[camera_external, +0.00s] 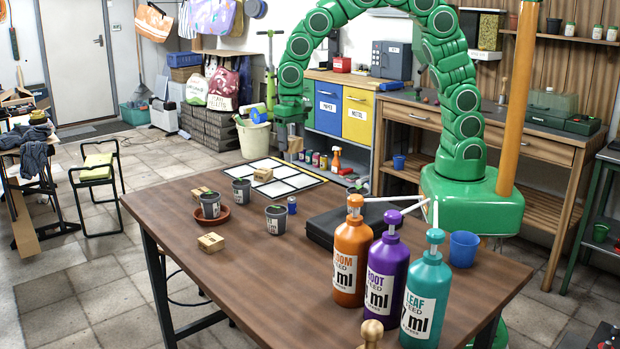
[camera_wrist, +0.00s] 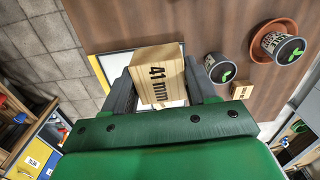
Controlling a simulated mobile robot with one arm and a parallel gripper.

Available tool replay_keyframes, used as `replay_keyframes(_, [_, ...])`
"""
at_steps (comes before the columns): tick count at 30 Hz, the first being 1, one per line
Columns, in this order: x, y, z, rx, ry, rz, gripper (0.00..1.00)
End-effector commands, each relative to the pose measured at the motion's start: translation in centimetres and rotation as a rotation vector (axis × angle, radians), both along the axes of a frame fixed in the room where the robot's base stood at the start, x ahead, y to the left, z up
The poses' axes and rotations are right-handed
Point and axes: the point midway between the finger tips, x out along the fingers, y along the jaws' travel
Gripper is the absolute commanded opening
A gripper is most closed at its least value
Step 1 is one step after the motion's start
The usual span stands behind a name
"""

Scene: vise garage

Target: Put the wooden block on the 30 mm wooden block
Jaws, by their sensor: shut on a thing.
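My gripper (camera_external: 291,140) hangs beyond the far side of the table, above the white-panelled tray. In the wrist view my gripper (camera_wrist: 160,88) is shut on a pale wooden block (camera_wrist: 157,70) marked "41 mm", held between the fingers.
A dark-framed tray (camera_external: 290,186) lies at the table's far side. Three grey pots (camera_external: 242,191) stand nearby, one in a terracotta saucer (camera_external: 224,216). Orange (camera_external: 350,255), purple (camera_external: 383,275) and teal (camera_external: 422,300) bottles stand at the right. The table's front left is clear.

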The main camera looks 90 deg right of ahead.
Motion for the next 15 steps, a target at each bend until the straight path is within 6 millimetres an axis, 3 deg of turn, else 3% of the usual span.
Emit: replay_keyframes(15, [10.0,0.6,0.3,-0.006,-0.003,-0.029,0.27])
